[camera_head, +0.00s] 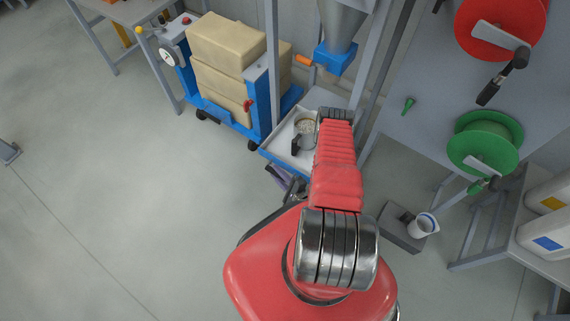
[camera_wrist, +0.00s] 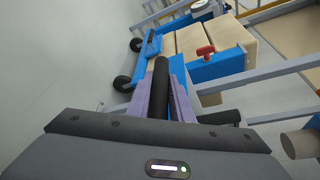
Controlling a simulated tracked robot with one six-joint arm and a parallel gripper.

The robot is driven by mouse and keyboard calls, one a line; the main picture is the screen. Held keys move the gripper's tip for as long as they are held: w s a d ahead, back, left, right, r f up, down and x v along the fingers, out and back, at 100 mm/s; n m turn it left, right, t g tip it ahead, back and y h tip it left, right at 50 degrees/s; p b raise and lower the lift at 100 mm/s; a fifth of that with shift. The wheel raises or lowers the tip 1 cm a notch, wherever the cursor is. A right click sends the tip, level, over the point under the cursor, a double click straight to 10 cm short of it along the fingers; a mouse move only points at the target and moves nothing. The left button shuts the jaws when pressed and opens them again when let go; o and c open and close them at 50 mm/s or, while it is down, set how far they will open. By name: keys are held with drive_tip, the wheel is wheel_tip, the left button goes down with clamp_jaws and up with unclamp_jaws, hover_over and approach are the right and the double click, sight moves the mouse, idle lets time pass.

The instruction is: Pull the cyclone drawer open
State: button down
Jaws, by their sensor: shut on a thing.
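The grey cyclone cone (camera_head: 341,20) with its blue outlet (camera_head: 335,58) hangs in a frame at the upper middle of the head view. Below it, the drawer, a pale tray with a blue front edge (camera_head: 272,157), shows its open top. A grey cup (camera_head: 305,128) with pale contents stands in it. My arm hides the tray's right part. My gripper (camera_head: 284,180) is low at the drawer's front, partly hidden by my arm. In the wrist view its purple fingers (camera_wrist: 163,88) are shut on a black bar (camera_wrist: 161,72), apparently the drawer handle.
A blue cart (camera_head: 258,105) loaded with tan sacks (camera_head: 222,45) stands close on the left. A bench with red (camera_head: 497,28) and green (camera_head: 486,142) reels is on the right. The floor at left is clear.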

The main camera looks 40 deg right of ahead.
drive_tip(key=shift+s+a+f, duration=0.1)
drive_tip(key=shift+s+a, duration=0.2)
drive_tip(key=shift+a, duration=0.5)
drive_tip(key=shift+s+a+f, duration=0.1)
drive_tip(key=shift+s+a, duration=0.25)
drive_tip(key=shift+a, duration=0.4)
drive_tip(key=shift+s+a, duration=0.3)
drive_tip(key=shift+a, duration=0.5)
drive_tip(key=c, duration=1.6)
unclamp_jaws()
drive_tip(key=shift+w, duration=0.1)
drive_tip(key=shift+d+r, duration=0.1)
drive_tip(key=shift+w+r, duration=0.1)
drive_tip(key=shift+r, duration=0.5)
drive_tip(key=o, duration=1.1)
wheel_tip(320, 180, up, 7)
drive_tip(key=shift+w+r, duration=0.15)
drive_tip(key=shift+r, duration=0.5)
drive_tip(key=c, duration=1.1)
drive_tip(key=shift+s+r, duration=0.2)
drive_tip(key=shift+r, duration=0.05)
